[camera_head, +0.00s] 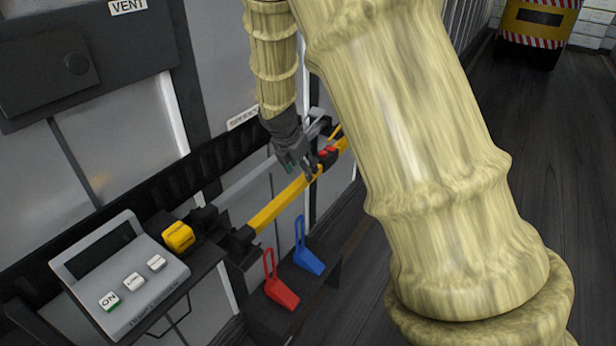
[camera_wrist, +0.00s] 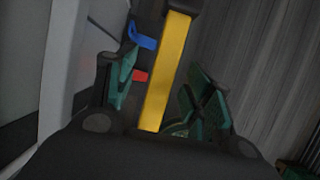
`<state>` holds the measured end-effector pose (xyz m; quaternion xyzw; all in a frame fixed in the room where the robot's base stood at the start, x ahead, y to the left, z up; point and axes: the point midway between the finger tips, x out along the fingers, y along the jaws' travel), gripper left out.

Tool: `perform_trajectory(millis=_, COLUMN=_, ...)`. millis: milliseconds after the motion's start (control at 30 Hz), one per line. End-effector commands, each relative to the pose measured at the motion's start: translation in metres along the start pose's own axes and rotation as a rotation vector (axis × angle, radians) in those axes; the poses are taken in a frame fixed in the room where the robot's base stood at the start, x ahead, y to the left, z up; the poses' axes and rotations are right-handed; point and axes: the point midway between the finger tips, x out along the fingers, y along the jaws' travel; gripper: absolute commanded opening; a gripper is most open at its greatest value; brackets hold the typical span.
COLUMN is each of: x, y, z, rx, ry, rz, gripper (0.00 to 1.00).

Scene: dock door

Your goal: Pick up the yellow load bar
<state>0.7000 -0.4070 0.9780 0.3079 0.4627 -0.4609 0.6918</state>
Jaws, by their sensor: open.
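The yellow load bar (camera_head: 281,204) lies along the wall in dark holders, with a red and black part (camera_head: 328,155) farther along it. In the wrist view the bar (camera_wrist: 168,72) runs between the two green-padded fingers of my gripper (camera_wrist: 160,108). My gripper (camera_head: 298,167) is open at the bar, just on the near side of the red and black part. Gaps show between bar and fingers in the wrist view; I cannot tell how deep the bar sits between them. My arm hides part of the bar's far end.
A yellow machine (camera_head: 538,22) with striped edges stands far right. The floor on the right is clear.

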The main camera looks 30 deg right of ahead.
Motion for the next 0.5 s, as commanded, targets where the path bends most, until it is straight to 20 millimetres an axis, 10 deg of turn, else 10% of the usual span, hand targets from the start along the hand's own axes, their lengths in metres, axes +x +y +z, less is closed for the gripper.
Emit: perform_trajectory(millis=500, x=0.045, y=-0.008, z=0.004, rx=0.002, ry=0.001, rz=-0.003, gripper=0.52)
